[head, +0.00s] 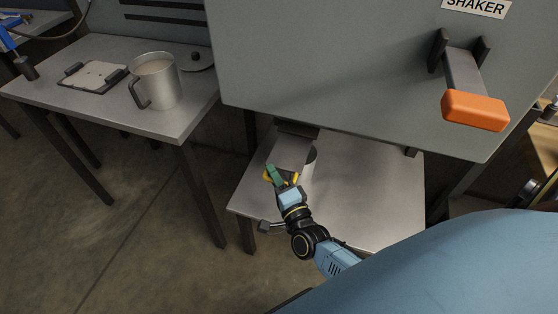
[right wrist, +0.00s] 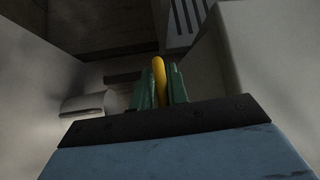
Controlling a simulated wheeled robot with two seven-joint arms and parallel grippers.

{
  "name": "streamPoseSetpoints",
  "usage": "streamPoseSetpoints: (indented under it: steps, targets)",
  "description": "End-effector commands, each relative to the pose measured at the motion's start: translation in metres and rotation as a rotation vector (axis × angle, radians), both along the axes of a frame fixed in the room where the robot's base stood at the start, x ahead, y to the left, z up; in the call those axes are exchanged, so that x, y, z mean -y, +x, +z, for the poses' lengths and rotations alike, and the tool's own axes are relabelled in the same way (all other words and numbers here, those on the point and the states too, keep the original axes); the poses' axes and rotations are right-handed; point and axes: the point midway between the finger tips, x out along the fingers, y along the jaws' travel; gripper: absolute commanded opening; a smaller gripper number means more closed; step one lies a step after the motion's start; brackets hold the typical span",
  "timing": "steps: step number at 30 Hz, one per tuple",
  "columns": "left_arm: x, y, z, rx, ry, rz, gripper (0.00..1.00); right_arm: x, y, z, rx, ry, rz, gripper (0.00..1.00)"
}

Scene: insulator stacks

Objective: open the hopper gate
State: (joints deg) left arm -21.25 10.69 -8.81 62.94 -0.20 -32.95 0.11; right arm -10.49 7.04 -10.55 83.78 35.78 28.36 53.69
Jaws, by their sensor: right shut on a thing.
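My right gripper (head: 277,178) reaches in from below, under the big grey housing. Its green fingers are shut on a yellow handle (head: 295,179). In the right wrist view the yellow handle (right wrist: 158,68) stands upright between the green fingers (right wrist: 159,88). A grey metal plate (head: 291,152) shows just beyond the fingers, below a dark slot at the housing's underside. It appears to be the gate, but its link to the handle is hidden by the gripper. My left gripper is not in view.
The grey housing (head: 330,70) carries a "SHAKER" label and an orange-handled lever (head: 475,110). A metal shelf (head: 375,195) lies below it, with a cylindrical container (head: 310,160) partly hidden. A side table (head: 195,100) holds a metal jug (head: 158,82).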

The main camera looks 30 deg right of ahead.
Motion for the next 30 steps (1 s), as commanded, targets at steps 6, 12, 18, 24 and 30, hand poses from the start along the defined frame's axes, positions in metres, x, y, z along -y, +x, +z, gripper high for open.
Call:
streamPoseSetpoints:
  steps: [6,12,18,24,30]
  targets:
    - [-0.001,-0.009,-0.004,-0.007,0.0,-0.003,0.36,-0.01,-0.006,0.008,0.021,-0.005,-0.003,0.0]
    - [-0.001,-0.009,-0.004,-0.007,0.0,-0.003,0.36,-0.01,-0.005,0.008,0.022,-0.005,-0.003,0.0]
    - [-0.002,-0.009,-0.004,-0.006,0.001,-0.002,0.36,-0.009,-0.005,0.007,0.02,-0.004,-0.002,0.32]
    - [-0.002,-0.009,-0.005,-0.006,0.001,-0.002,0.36,-0.009,-0.006,0.005,0.013,-0.003,-0.002,0.32]
    - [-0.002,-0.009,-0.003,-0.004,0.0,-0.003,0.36,-0.01,-0.016,0.002,0.008,-0.003,0.0,0.32]
